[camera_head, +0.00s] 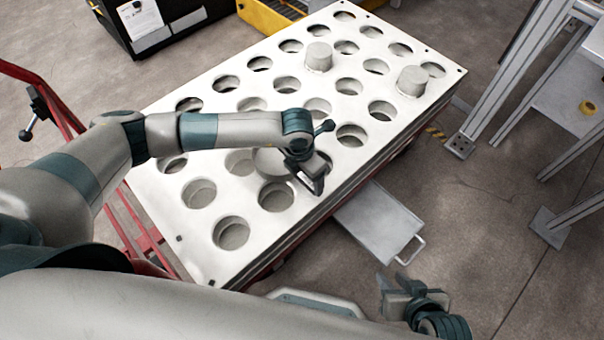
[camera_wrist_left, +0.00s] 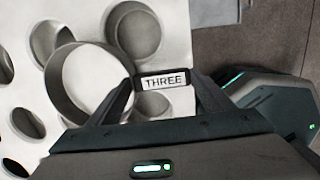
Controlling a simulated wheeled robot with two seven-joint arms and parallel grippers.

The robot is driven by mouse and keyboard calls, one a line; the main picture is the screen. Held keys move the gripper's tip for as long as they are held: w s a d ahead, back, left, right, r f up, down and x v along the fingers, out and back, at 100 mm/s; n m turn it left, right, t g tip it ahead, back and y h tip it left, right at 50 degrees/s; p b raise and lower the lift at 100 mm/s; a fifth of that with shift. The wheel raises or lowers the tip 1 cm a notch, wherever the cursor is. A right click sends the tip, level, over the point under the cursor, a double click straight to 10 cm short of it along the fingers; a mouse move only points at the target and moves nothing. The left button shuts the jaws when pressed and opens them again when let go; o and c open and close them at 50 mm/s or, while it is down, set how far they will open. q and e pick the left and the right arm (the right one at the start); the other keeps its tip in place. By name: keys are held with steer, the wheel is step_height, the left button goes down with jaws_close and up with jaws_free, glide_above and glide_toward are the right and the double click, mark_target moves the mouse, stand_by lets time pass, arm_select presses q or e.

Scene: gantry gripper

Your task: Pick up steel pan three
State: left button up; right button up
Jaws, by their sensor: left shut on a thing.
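Steel pan three is a round grey pan (camera_head: 268,161) over the white plate with holes, partly hidden by my left arm in the head view. In the left wrist view its round wall (camera_wrist_left: 72,100) shows at the left, with a handle label reading THREE (camera_wrist_left: 164,82). My left gripper (camera_head: 312,182) is shut on the handle; its fingertips (camera_wrist_left: 164,88) flank the label. I cannot tell whether the pan sits in a hole or is lifted. My right gripper (camera_head: 397,295) is at the lower right, off the plate; its jaw state is unclear.
The white plate (camera_head: 150,195) has rows of round holes. Two grey cylinders (camera_head: 319,57) (camera_head: 412,80) stand at its far right part. A grey tray with a handle (camera_head: 378,222) lies low beside the plate. Metal frame posts (camera_head: 515,80) stand at the right.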

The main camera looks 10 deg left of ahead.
arm_select(q)
steer(key=shift+r, duration=0.5)
step_height(320, 180, up, 3)
steer(key=shift+w+f, duration=0.1)
steer(key=s+d+r, duration=0.1)
steer(key=d+r, duration=0.5)
steer(key=d, duration=0.5)
steer(key=shift+s+d+r, duration=0.3)
steer(key=shift+s, duration=0.05)
steer(key=w+a+r+m+g, duration=0.2)
steer(key=w+a+r+m, duration=0.2)
steer(key=a+r+m, duration=1.5)
steer(key=shift+w+a+r+m+g+y, duration=0.3)
steer(key=shift+a+m, duration=0.9)
steer(key=shift+m, duration=3.9)
steer(key=shift+d, duration=0.1)
